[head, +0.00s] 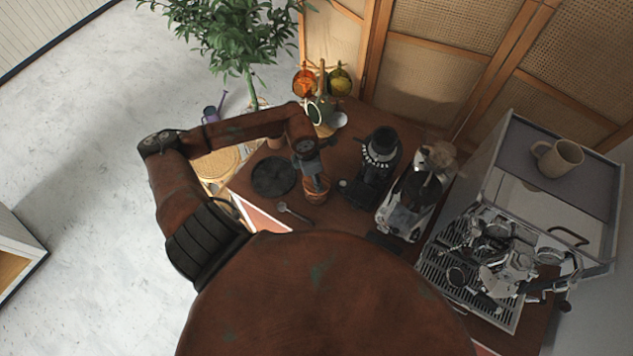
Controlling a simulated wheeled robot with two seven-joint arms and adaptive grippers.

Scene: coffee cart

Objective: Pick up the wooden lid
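My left arm reaches in from the left over the brown cart top (345,215). My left gripper (314,178) points down at a small round brown container (317,194). Its fingers are small and dark here, and I cannot tell whether they are open or touch the container. The container's top is largely hidden by the gripper, so I cannot make out a separate wooden lid with certainty. My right gripper is not in view.
A dark round mat (274,176) and a spoon (294,212) lie left of the container. A black grinder (381,150), a silver grinder (405,210) and an espresso machine (500,262) stand to the right. A mug tree (322,80) stands behind.

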